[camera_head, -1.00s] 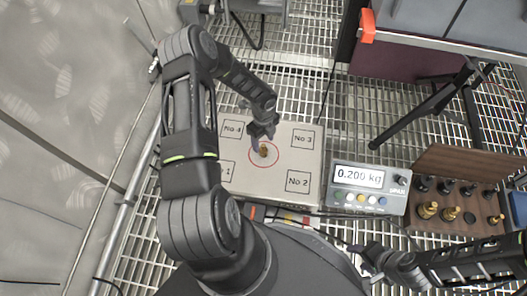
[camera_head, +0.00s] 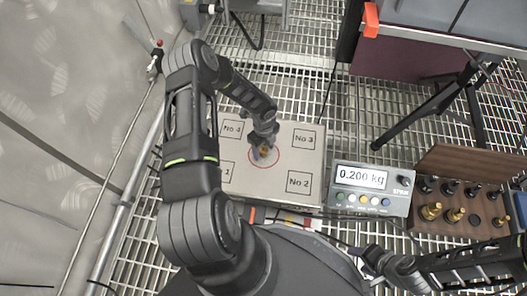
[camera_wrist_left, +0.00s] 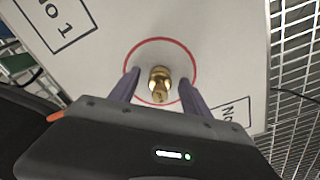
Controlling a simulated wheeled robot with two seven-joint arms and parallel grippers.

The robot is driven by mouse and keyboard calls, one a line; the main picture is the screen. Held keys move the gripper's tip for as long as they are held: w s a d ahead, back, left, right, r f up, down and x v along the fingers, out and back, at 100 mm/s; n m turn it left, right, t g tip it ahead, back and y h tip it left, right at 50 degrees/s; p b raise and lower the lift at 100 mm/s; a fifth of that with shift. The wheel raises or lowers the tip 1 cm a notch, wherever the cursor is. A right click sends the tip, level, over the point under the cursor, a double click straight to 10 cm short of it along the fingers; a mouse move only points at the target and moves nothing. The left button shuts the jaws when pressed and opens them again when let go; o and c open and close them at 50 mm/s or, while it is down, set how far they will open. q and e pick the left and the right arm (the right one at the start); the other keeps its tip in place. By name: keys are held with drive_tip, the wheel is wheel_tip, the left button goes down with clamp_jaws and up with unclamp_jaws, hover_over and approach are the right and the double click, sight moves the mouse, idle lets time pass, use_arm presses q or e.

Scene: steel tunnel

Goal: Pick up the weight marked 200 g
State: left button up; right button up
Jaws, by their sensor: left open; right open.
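A small brass weight (camera_wrist_left: 159,82) stands inside the red circle on the white scale platform (camera_head: 240,185). Its mark cannot be read. The scale display (camera_head: 361,177) reads 0.200 kg. My left gripper (camera_head: 263,150) is over the circle and mostly covers the weight in the head view. In the left wrist view its two open fingers (camera_wrist_left: 158,88) stand on either side of the weight, with gaps visible. My right gripper (camera_head: 372,262) is at the lower right, in front of the scale display, open and empty as far as can be seen.
A wooden weight box (camera_head: 450,165) at the right holds brass weights (camera_head: 432,211) and several dark ones. My right forearm passes along its front. The platform has printed squares such as No 3 (camera_head: 304,138). A dark table with legs stands behind at the right, over metal grating.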

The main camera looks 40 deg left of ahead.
use_arm(q)
drive_tip(key=shift+c, duration=0.2)
clamp_jaws()
idle(0.6)
